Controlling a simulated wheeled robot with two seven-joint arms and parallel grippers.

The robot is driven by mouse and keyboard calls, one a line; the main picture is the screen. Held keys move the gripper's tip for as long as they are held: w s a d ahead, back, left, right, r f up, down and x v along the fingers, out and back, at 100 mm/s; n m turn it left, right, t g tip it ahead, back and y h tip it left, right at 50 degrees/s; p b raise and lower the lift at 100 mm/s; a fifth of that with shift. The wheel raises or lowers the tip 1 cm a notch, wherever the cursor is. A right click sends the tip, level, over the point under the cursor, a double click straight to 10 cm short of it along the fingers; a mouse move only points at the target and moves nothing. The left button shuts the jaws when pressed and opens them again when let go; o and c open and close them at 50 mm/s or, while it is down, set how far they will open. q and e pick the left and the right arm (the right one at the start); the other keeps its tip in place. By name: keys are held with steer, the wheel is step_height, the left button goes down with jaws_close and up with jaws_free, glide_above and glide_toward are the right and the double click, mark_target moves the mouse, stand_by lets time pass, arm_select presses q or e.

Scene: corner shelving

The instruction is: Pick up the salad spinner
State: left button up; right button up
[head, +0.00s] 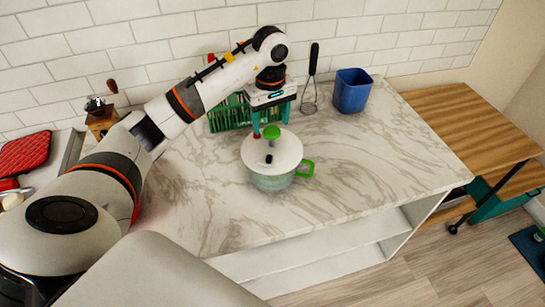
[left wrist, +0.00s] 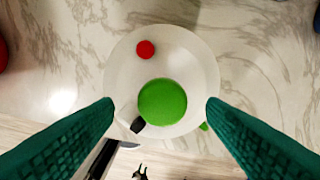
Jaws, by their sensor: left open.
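The salad spinner (head: 284,152) stands upright on the marble counter, with a clear bowl, a white lid, a green top knob and a green side handle. My left gripper (head: 271,121) is directly over it, pointing down, open and empty, with its teal fingers close to the knob. In the left wrist view the spinner's white lid (left wrist: 197,62) lies below, and the green knob shows between the open fingers (left wrist: 160,103). A red button and a small black part also show on the lid. Whether a finger touches the knob cannot be told. My right gripper is not in view.
A green rack (head: 229,117) stands behind the spinner. A whisk (head: 311,85) and a blue cup (head: 352,91) are behind it to the right. A coffee grinder (head: 101,121) is at the left. The counter's right and front parts (head: 385,165) are clear.

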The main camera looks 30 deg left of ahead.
mark_target(272, 131)
arm_select(q)
steer(key=shift+s+d+f+p, duration=0.1)
steer(key=shift+f+p, duration=0.35)
steer(key=shift+f, duration=0.05)
step_height(272, 131, down, 4)
steer(key=shift+r+p, duration=0.2)
steer(key=shift+p, duration=0.9)
steer(key=shift+f, duration=0.45)
jaws_close()
